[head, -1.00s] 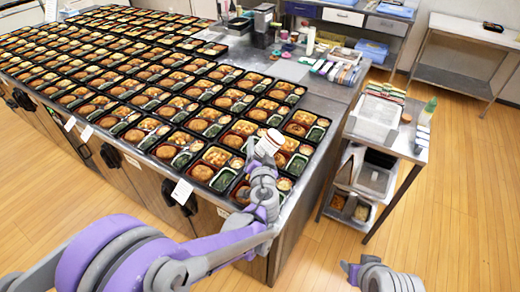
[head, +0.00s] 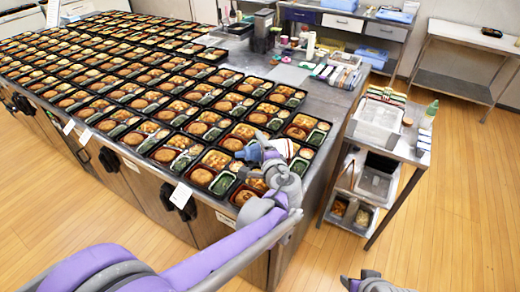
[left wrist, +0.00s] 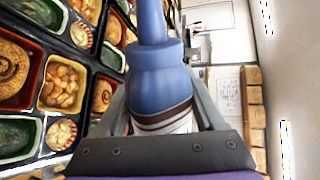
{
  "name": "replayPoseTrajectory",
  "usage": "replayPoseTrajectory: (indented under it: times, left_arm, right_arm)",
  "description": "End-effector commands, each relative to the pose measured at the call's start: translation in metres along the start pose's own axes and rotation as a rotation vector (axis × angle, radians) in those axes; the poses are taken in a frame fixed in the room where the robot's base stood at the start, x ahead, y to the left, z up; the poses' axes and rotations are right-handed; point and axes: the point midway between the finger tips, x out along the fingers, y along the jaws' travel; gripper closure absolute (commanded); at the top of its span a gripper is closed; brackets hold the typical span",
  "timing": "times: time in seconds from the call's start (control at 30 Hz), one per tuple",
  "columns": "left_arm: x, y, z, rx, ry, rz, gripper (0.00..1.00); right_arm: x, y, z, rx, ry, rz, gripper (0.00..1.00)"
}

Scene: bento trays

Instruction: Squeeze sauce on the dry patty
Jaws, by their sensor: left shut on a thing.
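My left gripper (head: 262,151) is shut on a sauce bottle, holding it above the front right corner of the tray rows. In the left wrist view the sauce bottle (left wrist: 160,85) has a blue cap and nozzle and a white body with dark bands. In the head view its blue nozzle points left and the bottle is tilted. Below are black bento trays with round brown patties; one patty (left wrist: 12,62) in the left wrist view bears a dark sauce swirl. Another patty (left wrist: 101,96) is partly hidden beside the bottle. I cannot tell which patty is dry.
Bento trays (head: 132,96) cover most of the steel table in close rows. The table's right end (head: 318,104) is partly bare. A cart (head: 405,145) with containers stands to the right. A shelf unit (head: 345,20) is behind.

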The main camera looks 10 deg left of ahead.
Motion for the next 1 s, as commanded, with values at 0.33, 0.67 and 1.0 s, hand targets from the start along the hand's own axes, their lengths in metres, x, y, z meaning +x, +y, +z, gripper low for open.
replayPoseTrajectory:
  times: [0.33, 0.67, 1.0]
  left_arm:
    - [-0.002, -0.006, 0.000, 0.563, -0.145, 0.002, 0.41]
    - [-0.004, -0.011, 0.000, 0.888, -0.230, 0.003, 0.41]
    - [-0.006, -0.022, 0.002, 1.405, -0.365, 0.002, 0.41]
  right_arm:
    - [0.017, 0.000, 0.020, 0.000, -0.018, 0.000, 0.50]
    - [0.029, 0.000, 0.033, 0.000, -0.028, 0.000, 0.50]
    - [0.046, 0.000, 0.050, 0.000, -0.041, 0.000, 0.50]
